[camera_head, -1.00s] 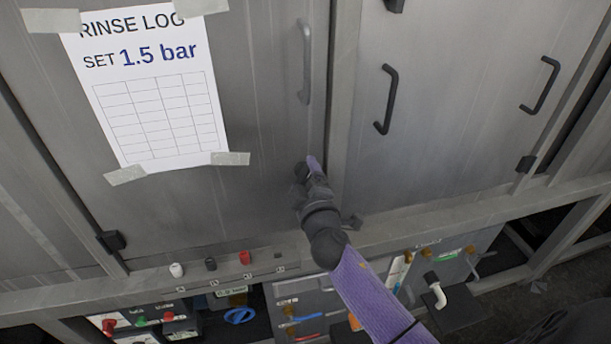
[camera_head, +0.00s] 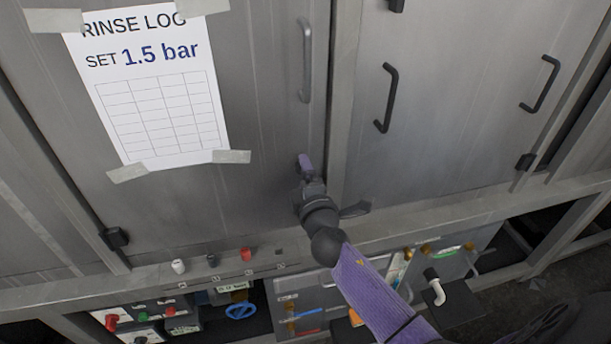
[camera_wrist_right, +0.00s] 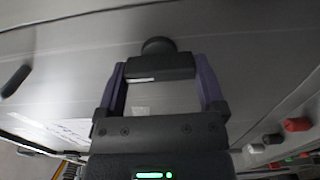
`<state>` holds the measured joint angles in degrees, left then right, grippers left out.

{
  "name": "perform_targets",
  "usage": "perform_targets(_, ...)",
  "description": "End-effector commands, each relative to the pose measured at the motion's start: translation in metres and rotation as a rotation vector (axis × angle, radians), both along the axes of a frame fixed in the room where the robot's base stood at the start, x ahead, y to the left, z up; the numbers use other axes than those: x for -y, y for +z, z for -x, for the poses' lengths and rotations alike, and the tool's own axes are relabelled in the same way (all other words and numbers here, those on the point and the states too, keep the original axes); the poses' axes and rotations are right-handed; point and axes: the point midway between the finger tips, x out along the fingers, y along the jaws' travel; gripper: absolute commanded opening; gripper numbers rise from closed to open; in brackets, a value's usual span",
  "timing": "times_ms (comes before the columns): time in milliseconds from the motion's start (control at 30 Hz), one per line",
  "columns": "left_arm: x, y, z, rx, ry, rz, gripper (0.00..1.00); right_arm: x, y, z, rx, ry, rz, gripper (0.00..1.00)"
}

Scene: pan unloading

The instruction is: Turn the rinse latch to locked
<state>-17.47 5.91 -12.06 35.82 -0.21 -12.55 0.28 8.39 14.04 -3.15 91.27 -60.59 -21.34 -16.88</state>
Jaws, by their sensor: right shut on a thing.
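My right gripper (camera_head: 308,172) is at the lower right edge of the left cabinet door (camera_head: 265,120), below its grey handle. In the right wrist view, its two purple fingers (camera_wrist_right: 161,72) close on the sides of a dark block-shaped latch (camera_wrist_right: 160,65) with a round dark end. A pale mark shows on the latch's near face. In the head view the gripper hides most or all of the latch, so I cannot read its turn there. My left gripper is out of view.
A rinse log sheet (camera_head: 150,90) reading 1.5 bar is taped to the left door. Black handles (camera_head: 388,98) stand out on the right doors. White, dark and red knobs (camera_head: 245,254) line the ledge below. A white pipe (camera_head: 437,290) stands at lower right.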

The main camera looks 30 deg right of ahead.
Motion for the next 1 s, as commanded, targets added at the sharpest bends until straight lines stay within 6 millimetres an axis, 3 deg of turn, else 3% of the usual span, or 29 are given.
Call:
perform_targets(300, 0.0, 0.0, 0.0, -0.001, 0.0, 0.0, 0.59, 0.0, -0.001, 0.0, -0.003, 0.001, 0.005, 0.29)
perform_targets(333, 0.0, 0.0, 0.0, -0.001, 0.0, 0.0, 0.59, 0.0, -0.001, 0.0, -0.003, 0.001, 0.005, 0.9)
perform_targets(400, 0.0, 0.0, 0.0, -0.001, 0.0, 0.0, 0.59, 0.0, -0.001, 0.0, -0.002, 0.001, 0.004, 1.0)
perform_targets(667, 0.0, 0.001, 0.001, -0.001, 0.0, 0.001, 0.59, -0.001, -0.001, 0.004, -0.002, 0.001, 0.003, 1.0)
perform_targets(1000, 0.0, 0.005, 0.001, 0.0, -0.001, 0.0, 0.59, -0.021, -0.002, 0.068, -0.004, 0.001, 0.001, 1.0)
